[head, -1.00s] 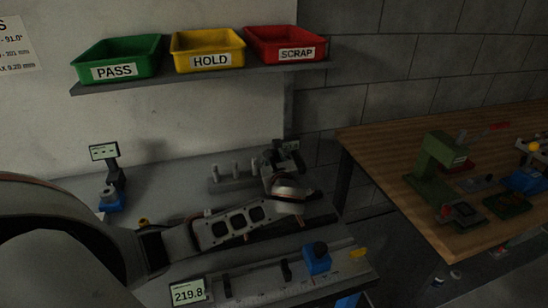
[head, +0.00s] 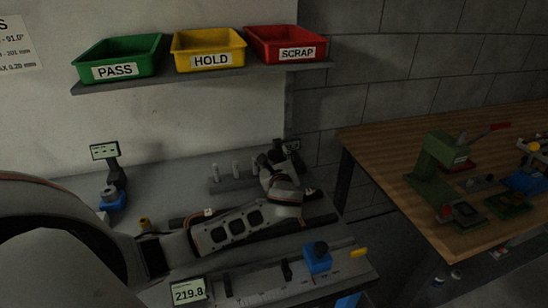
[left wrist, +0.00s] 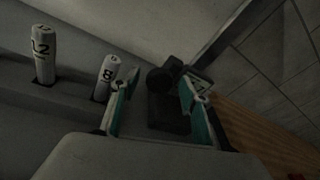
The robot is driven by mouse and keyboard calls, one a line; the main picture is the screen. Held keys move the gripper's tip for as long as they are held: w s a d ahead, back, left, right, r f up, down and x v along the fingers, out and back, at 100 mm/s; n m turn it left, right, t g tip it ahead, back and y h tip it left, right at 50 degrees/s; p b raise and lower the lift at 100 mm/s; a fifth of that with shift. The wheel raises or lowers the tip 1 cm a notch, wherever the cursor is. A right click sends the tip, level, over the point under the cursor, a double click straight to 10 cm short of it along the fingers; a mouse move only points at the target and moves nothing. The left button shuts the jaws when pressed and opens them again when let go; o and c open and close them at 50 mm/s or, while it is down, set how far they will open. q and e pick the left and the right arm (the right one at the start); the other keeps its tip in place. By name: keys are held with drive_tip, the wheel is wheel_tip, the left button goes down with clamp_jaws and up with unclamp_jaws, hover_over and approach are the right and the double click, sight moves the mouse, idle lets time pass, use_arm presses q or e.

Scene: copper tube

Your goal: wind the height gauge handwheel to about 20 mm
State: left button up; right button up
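A dark device (head: 292,152) at the back right of the grey bench looks like the height gauge. Contact cannot be told, and no height reading is legible. My right gripper is out of view.
A rack (head: 225,184) of numbered pins stands left of the gripper. A blue-based display stand (head: 110,195) is at the left. A slide gauge reading 219.8 (head: 187,292) lies in front. Bins sit on a shelf (head: 200,80) above; a wooden table (head: 385,160) is right.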

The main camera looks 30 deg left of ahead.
use_arm(q)
wheel_tip(320, 180, up, 10)
idle(0.8)
